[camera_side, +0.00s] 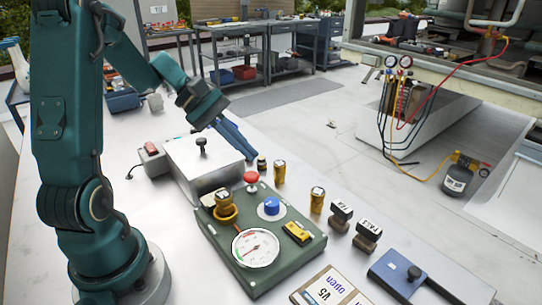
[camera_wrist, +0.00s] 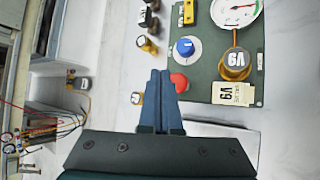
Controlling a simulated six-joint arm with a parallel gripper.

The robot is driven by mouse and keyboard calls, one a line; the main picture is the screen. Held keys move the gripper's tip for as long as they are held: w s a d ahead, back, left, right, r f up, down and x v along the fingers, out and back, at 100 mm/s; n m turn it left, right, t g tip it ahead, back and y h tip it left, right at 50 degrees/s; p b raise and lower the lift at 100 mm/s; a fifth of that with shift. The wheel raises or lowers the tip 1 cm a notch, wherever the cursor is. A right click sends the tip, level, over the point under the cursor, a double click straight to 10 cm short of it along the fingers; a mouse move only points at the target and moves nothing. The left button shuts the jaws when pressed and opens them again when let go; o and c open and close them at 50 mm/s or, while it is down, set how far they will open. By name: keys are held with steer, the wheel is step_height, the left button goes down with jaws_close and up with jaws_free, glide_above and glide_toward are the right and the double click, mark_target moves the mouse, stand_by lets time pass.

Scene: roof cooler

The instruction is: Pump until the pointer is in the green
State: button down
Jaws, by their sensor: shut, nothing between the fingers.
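A round white gauge (camera_side: 255,248) lies on the front of a dark green panel (camera_side: 280,270); part of it shows in the wrist view (camera_wrist: 238,12). It has a thin pointer and coloured marks, but the pointer's place against the green is too small to read surely. A red mushroom-shaped button (camera_side: 251,178) stands at the panel's back edge. In the wrist view the red button (camera_wrist: 181,83) sits right beside my fingertips, partly hidden by them. My gripper (camera_side: 249,156) is shut and empty, pointing down above and behind the button, apparently apart from it.
A blue knob (camera_side: 271,205), a brass cap in an orange ring (camera_side: 224,206) and a yellow block (camera_side: 298,233) stand on the panel. A grey box (camera_side: 200,165) is behind it. Brass cylinders (camera_side: 317,200) and black stamps (camera_side: 368,234) stand at right.

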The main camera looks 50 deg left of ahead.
mark_target(247, 173)
steer(key=shift+r, duration=1.6)
steer(key=s+d+r+m+g+y, duration=0.1)
steer(key=s+d+r+m, duration=0.1)
steer(key=d+m, duration=0.3)
steer(key=s+d+r+m+g+y, duration=0.1)
steer(key=s+d+r+m, duration=0.15)
steer(key=d, duration=0.35)
steer(key=s+a+f+m+t+y, duration=0.1)
steer(key=s+f+m+t+y, duration=0.1)
steer(key=s+m+y, duration=0.3)
steer(key=s+f+m, duration=0.1)
steer(key=s+m, duration=0.2)
steer(key=shift+a+f+m, duration=0.3)
steer(key=shift+f+m, duration=0.05)
steer(key=shift+f, duration=0.05)
